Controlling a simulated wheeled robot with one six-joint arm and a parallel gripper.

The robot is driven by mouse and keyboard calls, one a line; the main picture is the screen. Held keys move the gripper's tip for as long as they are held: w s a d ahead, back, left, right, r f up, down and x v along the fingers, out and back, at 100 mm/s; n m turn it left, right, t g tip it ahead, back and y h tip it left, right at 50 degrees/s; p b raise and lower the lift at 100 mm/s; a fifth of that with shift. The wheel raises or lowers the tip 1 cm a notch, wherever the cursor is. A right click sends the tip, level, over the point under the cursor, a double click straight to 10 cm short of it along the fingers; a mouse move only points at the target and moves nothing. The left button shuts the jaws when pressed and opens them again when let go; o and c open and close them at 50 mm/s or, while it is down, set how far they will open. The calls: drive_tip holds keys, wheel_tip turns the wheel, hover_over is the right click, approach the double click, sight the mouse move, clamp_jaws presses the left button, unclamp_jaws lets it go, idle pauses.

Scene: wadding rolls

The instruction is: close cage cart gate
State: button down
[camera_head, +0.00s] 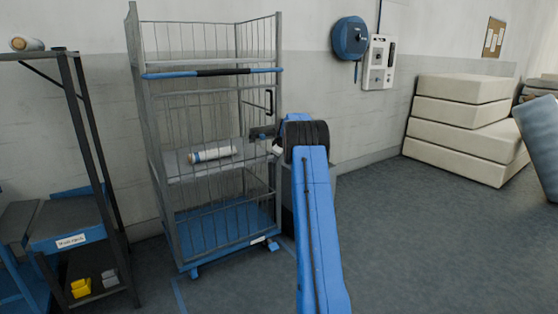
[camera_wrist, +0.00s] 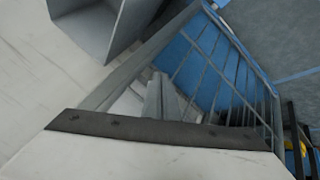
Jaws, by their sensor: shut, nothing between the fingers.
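The grey wire cage cart (camera_head: 134,60) stands against the wall at left centre, with a blue and black push bar (camera_head: 212,72) across its front. Its barred gate (camera_head: 205,92) spans the front below that bar, with a black handle (camera_head: 269,101) near its right end. The gate looks roughly in line with the frame; I cannot tell whether it is latched. My gripper (camera_head: 262,133) is shut and empty at the cart's right front edge, below the handle. I cannot tell whether it touches the gate.
A white roll (camera_head: 212,154) lies on the cart's shelf. A dark rack (camera_head: 75,110) stands left, with another roll (camera_head: 27,43) on top. A grey box (camera_head: 322,165) is behind my arm. Stacked cream blocks (camera_head: 465,115) stand right. The floor between is clear.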

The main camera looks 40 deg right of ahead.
drive_tip(key=s+d+r, duration=0.3)
drive_tip(key=s+r, duration=0.3)
drive_tip(key=r, duration=0.2)
drive_tip(key=shift+s+d, duration=0.2)
drive_tip(key=shift+s, duration=0.2)
drive_tip(key=shift+a, duration=0.1)
